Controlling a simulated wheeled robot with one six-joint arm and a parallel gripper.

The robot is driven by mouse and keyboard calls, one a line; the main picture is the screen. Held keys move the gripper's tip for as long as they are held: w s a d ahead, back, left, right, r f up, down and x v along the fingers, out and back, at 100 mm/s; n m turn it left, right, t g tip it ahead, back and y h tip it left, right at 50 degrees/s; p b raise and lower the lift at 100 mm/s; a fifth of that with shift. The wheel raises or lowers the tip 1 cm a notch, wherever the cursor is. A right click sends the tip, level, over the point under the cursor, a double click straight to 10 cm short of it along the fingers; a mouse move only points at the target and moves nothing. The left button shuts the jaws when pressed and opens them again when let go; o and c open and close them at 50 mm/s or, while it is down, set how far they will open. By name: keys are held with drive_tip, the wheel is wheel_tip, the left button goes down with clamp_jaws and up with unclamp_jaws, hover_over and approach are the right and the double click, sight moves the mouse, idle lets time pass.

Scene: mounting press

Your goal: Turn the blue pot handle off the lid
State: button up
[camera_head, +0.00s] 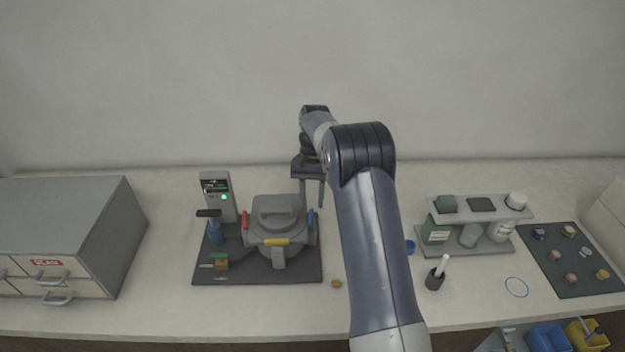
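The grey pot (279,255) of the mounting press stands on a dark base plate, with its grey lid (279,210) on top. The blue handle (311,220) is upright at the lid's right edge. A red handle (245,222) is at the left edge and a yellow handle (275,242) lies across the front edge. My gripper (311,198) points down above and slightly behind the blue handle. Its two fingers are apart with nothing visible between them. I cannot tell whether a fingertip touches the handle.
A grey drawer cabinet (65,230) is at far left. Right of my arm are a bottle rack (478,208), a black cup (435,281) and a dark mat (572,262) with several small pieces.

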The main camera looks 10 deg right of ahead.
sight(311, 213)
drive_tip(key=v, duration=0.8)
drive_tip(key=shift+f, duration=0.2)
drive_tip(key=x, duration=1)
drive_tip(key=shift+s+f+p, duration=0.2)
drive_tip(key=shift+f+p, duration=0.05)
drive_tip(key=shift+p, duration=0.15)
drive_tip(key=shift+w+r, duration=0.1)
